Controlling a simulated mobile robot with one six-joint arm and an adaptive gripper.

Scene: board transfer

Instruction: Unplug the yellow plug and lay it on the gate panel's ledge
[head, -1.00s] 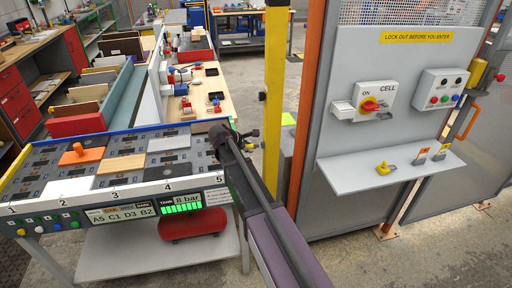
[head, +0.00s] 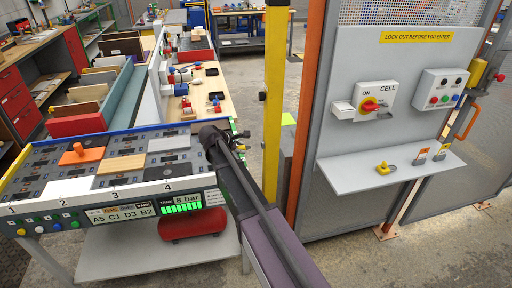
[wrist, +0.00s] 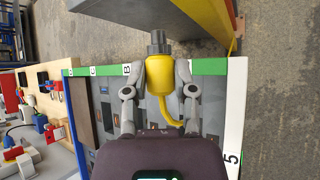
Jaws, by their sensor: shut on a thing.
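The yellow plug (wrist: 158,82) is in my gripper (wrist: 160,75) in the wrist view, with a finger on each side of its body. Its grey end (wrist: 157,40) points to the top of the picture, past the board's green edge, and meets no socket that I can see. A yellow cable curves from its lower right. In the head view my gripper is over the right end of the board table, mostly hidden by my arm; the plug cannot be made out there. The gate panel's ledge (head: 345,178) is to the right, apart from my gripper.
A yellow post (head: 273,100) and an orange post (head: 308,100) stand between the board table and the panel.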

